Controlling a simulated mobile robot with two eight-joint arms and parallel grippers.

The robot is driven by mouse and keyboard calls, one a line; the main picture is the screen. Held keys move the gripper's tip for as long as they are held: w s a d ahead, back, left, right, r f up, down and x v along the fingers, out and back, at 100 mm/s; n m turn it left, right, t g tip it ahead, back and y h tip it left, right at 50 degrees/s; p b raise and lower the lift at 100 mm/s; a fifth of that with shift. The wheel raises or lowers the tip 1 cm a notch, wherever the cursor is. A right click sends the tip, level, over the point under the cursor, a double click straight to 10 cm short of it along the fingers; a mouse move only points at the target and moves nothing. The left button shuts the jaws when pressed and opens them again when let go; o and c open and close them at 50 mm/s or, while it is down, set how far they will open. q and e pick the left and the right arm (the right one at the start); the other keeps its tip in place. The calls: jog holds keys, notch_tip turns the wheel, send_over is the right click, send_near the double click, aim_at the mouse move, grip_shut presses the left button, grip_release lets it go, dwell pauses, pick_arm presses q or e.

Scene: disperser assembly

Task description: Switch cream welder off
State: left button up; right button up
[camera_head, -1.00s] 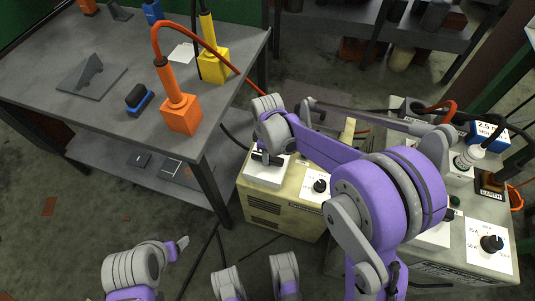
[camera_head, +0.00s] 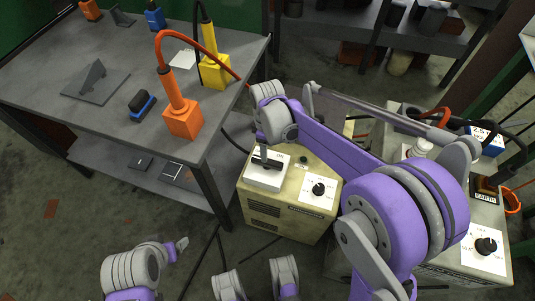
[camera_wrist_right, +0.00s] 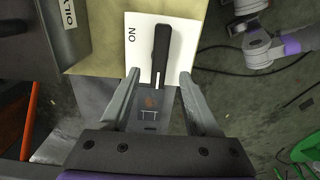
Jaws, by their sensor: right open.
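The cream welder (camera_head: 282,218) stands on the floor beside the workbench. A white switch plate (camera_head: 261,182) and a black dial on a white scale (camera_head: 318,189) are on its top. In the right wrist view, the black switch lever (camera_wrist_right: 161,50) lies on the white plate (camera_wrist_right: 138,42), and the word ON reads at its left. My right gripper (camera_wrist_right: 159,76) is open, with its fingertips on either side of the lever's near end; I cannot tell whether they touch it. In the head view it (camera_head: 266,155) is over the switch. My left gripper (camera_head: 182,243) shows only as a small grey tip low at left.
The grey workbench (camera_head: 60,45) at left carries an orange block tool (camera_head: 183,118), a yellow one (camera_head: 215,71) and a blue-black brush-like item (camera_head: 142,105). A second welder with a dial (camera_head: 486,245) stands at right, partly behind my right arm. Cables lie on the floor.

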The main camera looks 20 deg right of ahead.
pick_arm(q)
jog(key=shift+r+p, duration=0.3)
jog(key=shift+r, duration=0.25)
pick_arm(e)
jog(key=shift+r, duration=2.1)
jog(key=s+d+m+t, duration=0.2)
jog(key=s+m, duration=0.4)
jog(key=s, duration=0.5)
jog(key=s+d+m+t, duration=0.3)
jog(key=s+m, duration=0.2)
jog(key=s, duration=0.7)
pick_arm(q)
notch_tip(320, 180, up, 17)
jog(key=w+p, duration=0.2)
jog(key=p, duration=1.3)
jog(key=shift+f+t, duration=0.15)
jog(key=shift+t, duration=0.25)
pick_arm(e)
notch_tip(320, 180, up, 17)
jog(key=w, duration=0.2)
jog(key=shift+w+f, duration=0.2)
jog(key=shift+w, duration=0.15)
jog(key=shift+a, duration=0.1)
